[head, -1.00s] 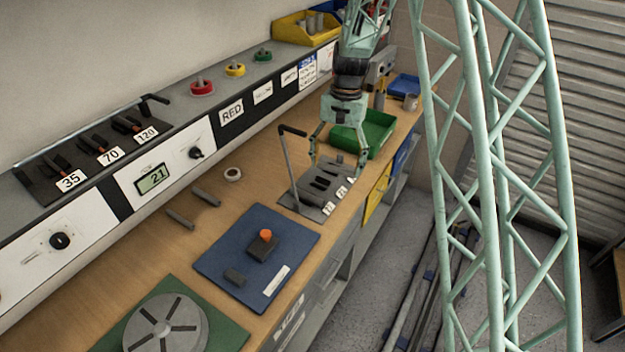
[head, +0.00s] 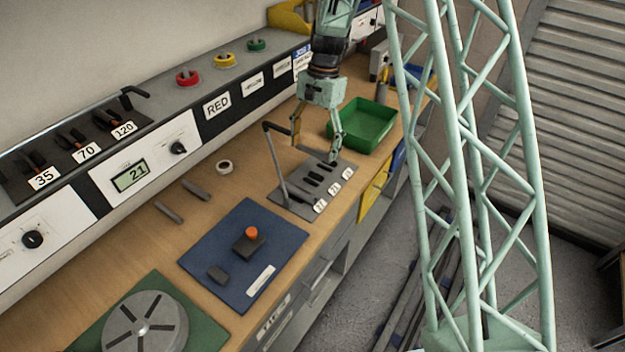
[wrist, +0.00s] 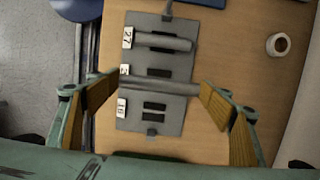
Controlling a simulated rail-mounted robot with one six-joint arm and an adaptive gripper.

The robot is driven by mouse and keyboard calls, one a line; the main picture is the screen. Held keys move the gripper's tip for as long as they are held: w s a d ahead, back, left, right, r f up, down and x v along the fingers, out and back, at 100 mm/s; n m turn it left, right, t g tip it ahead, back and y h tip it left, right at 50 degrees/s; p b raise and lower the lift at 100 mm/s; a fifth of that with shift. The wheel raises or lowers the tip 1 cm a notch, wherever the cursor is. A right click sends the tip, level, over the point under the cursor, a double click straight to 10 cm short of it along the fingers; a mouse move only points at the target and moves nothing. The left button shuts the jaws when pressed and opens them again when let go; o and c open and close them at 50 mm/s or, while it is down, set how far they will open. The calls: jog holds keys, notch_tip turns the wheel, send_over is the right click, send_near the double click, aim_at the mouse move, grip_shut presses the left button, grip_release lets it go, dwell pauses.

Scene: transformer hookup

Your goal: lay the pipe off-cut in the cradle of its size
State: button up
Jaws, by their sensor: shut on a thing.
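My gripper (wrist: 158,85) has wood-coloured finger pads and is shut on a thin grey pipe off-cut (wrist: 158,86), spanning it between the fingertips. In the wrist view it lies across the middle row of the grey cradle plate (wrist: 178,118); I cannot tell whether it is seated or above. The plate has dark slots and number labels: 27 (wrist: 128,37), a partly hidden middle one (wrist: 124,70), and one like 18 (wrist: 121,107). A grey cylinder (wrist: 163,43) lies across the 27 row. In the head view my gripper (head: 315,152) is over the cradle plate (head: 294,208).
A bent black-topped post (head: 276,160) rises at the plate's edge, close to my gripper. A green bin (head: 372,117) stands behind. Two grey rods (head: 168,212) (head: 196,189) and a tape roll (head: 224,167) lie left. A blue mat (head: 215,250) lies in front.

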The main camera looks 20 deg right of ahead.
send_over(312, 181)
jog(key=shift+w+d+f, duration=0.1)
jog(key=shift+w+f, duration=0.05)
jog(key=shift+f, duration=0.9)
jog(key=shift+w+d+f, duration=0.15)
jog(key=shift+f, duration=0.9)
jog(key=shift+w+d+f, duration=0.1)
jog(key=shift+w+f, duration=0.05)
jog(key=shift+f, duration=0.9)
jog(key=shift+f, duration=0.1)
jog(key=shift+f+b, duration=0.35)
jog(key=shift+f, duration=1.4)
jog(key=shift+f+b, duration=0.3)
jog(key=shift+f, duration=0.3)
jog(key=o, duration=0.9)
jog(key=shift+r, duration=0.1)
